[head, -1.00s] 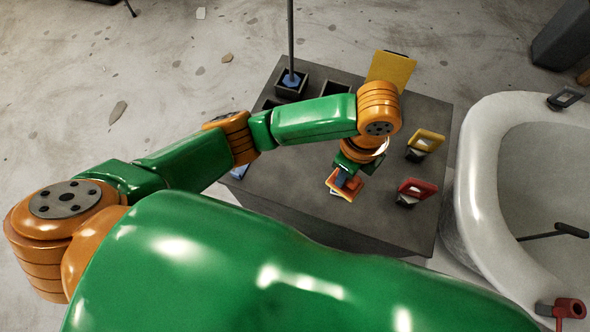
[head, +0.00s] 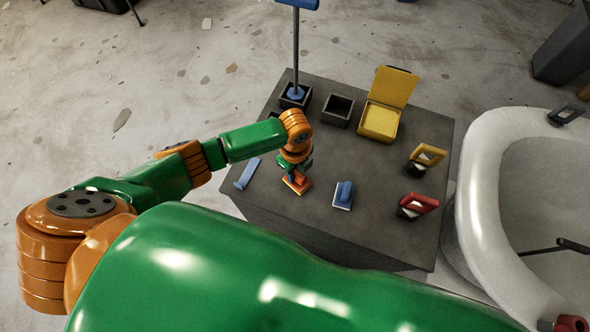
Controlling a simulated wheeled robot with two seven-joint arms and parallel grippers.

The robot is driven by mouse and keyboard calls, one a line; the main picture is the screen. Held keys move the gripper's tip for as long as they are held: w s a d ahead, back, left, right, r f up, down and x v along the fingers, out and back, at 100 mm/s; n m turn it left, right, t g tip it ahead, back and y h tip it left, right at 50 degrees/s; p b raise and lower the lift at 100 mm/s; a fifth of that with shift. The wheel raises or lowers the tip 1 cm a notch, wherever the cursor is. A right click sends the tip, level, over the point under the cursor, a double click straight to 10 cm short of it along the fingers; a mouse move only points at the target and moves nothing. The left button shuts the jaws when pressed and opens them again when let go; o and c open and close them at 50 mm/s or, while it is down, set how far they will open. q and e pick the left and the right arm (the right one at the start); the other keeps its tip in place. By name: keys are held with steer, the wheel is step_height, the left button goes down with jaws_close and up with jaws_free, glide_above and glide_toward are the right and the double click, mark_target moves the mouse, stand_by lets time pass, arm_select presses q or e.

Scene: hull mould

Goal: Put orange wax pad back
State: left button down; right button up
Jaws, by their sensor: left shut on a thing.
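The orange wax pad (head: 297,186) is in my left gripper (head: 298,175), over the front-left part of the dark table (head: 320,222). The gripper is shut on it from above. The pad is low, close to the tabletop; I cannot tell if it touches. A blue pad with an upright grip (head: 343,195) stands on the table just right of it. My right gripper is not in view.
Black square bins stand at the back: one holds a blue-based pole (head: 295,92), one looks empty (head: 338,111). An open yellow box (head: 380,120) is beside them. Yellow (head: 427,155) and red (head: 420,203) framed tools stand right. A blue strip (head: 246,174) lies left. The white mould (head: 480,190) is beyond.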

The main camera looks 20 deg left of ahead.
arm_select(q)
steer(key=c, duration=0.7)
jaws_free()
steer(key=shift+c, duration=0.2)
steer(key=shift+r, duration=0.15)
step_height(320, 180, up, 12)
steer(key=shift+p, duration=0.4)
